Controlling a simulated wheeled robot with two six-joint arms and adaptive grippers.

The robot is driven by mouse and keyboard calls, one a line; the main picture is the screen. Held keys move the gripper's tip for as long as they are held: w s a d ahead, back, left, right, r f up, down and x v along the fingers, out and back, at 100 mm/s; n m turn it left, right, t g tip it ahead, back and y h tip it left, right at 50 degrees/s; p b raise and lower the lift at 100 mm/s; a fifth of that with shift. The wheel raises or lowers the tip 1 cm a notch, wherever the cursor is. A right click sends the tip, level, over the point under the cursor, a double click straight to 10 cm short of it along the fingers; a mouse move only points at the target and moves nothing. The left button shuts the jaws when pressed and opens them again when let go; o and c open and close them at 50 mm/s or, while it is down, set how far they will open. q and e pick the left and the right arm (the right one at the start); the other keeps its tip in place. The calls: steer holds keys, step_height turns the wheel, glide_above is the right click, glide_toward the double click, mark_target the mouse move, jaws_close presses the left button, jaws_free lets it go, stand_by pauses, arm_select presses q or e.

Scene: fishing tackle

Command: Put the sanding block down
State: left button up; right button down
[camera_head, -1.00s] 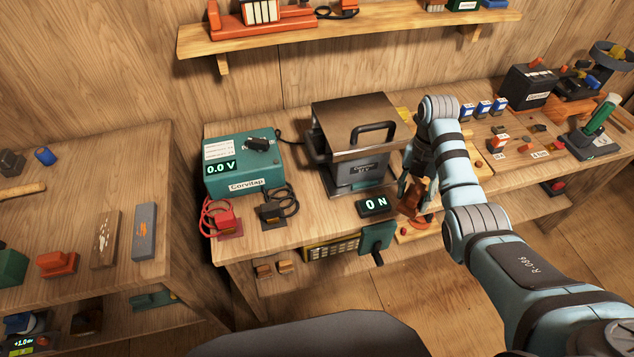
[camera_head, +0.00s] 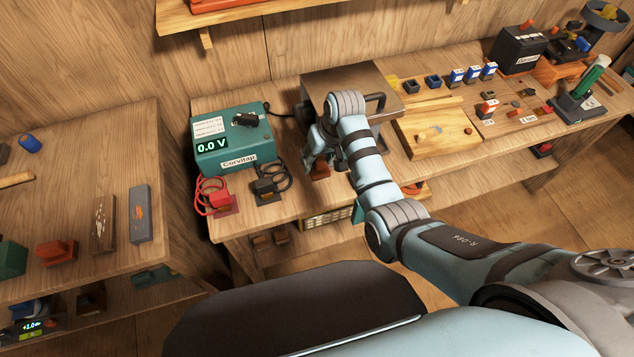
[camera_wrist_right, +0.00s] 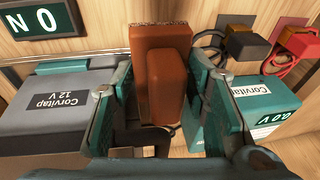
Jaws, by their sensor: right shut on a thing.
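My right gripper (camera_head: 319,158) is over the front of the middle bench, between the metal-topped press and the teal voltage box. It is shut on the sanding block (camera_head: 320,170), which shows only partly below the fingers. In the right wrist view, the reddish-brown sanding block (camera_wrist_right: 165,75) stands out between the two teal fingers of the gripper (camera_wrist_right: 158,95), with a speckled rough edge at its far end. It seems held above the wood; I cannot tell whether it touches anything. My left gripper is out of view.
The teal voltage box (camera_head: 230,140) stands left of the gripper, with a red clamp (camera_head: 215,196) and a black clamp (camera_head: 268,188) in front. The press (camera_head: 350,85) is close behind. Bare bench lies around the clamps. A wooden board (camera_head: 437,135) is to the right.

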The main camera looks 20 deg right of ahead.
mark_target(326, 170)
steer(key=f+b, duration=0.1)
steer(key=f, duration=0.5)
steer(key=s+f+b, duration=0.1)
steer(key=f, duration=0.1)
steer(key=shift+f+b, duration=0.3)
steer(key=shift+f, duration=0.1)
steer(key=shift+w+f, duration=0.1)
steer(key=shift+f, duration=0.15)
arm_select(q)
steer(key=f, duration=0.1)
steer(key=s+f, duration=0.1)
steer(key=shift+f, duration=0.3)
arm_select(e)
steer(key=c, duration=0.9)
jaws_free()
steer(key=p+v, duration=0.4)
steer(key=v, duration=0.7)
steer(key=shift+d+r, duration=0.1)
steer(key=shift+r, duration=0.2)
steer(key=shift+s+r, duration=0.2)
steer(key=shift+r, duration=0.15)
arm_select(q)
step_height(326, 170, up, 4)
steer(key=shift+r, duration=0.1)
